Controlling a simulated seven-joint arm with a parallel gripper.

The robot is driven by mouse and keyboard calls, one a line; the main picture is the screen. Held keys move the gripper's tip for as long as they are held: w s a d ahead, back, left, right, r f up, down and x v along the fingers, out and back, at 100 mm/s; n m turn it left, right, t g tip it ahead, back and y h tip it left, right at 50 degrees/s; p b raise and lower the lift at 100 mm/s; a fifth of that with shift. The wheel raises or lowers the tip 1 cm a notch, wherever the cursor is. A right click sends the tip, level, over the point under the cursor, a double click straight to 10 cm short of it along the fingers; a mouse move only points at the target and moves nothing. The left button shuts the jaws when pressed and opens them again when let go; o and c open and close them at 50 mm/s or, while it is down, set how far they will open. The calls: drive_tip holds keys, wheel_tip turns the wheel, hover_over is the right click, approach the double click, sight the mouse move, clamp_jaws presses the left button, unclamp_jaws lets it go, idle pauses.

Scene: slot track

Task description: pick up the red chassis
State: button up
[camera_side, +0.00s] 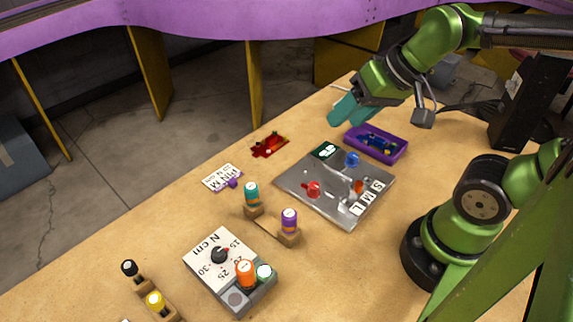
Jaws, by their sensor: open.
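The red chassis (269,146) lies flat on the wooden table near its far edge, left of the grey metal plate. Small dark and yellowish parts show on it. My gripper (345,111) has teal fingers and hangs in the air above the table, up and to the right of the red chassis and well apart from it. The gripper is open and nothing shows between its fingers.
A purple tray (399,157) with a blue part stands below my gripper. The grey plate (289,184) carries red and blue pieces. A white card (221,176) lies left of the chassis. Bottles and an N cm dial box (206,262) stand nearer.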

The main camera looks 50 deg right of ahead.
drive_tip(key=w+d+f+g, duration=0.1)
drive_tip(key=w+d+g, duration=0.1)
drive_tip(key=w, duration=0.5)
drive_tip(key=w+d+f+g, duration=0.1)
drive_tip(key=w+g, duration=0.1)
drive_tip(key=w, duration=0.5)
drive_tip(key=n+g+h, duration=0.2)
drive_tip(key=n+g, duration=0.1)
drive_tip(key=n, duration=0.1)
hover_over(271, 137)
wheel_tip(271, 137, down, 15)
drive_tip(key=shift+w+d+f, duration=0.1)
drive_tip(key=shift+w, duration=0.05)
drive_tip(key=shift+s+f, duration=0.2)
drive_tip(key=shift+f, duration=2.45)
drive_tip(key=shift+c, duration=0.5)
drive_tip(key=c, duration=0.7)
drive_tip(key=shift+r, duration=0.1)
drive_tip(key=shift+c, duration=0.2)
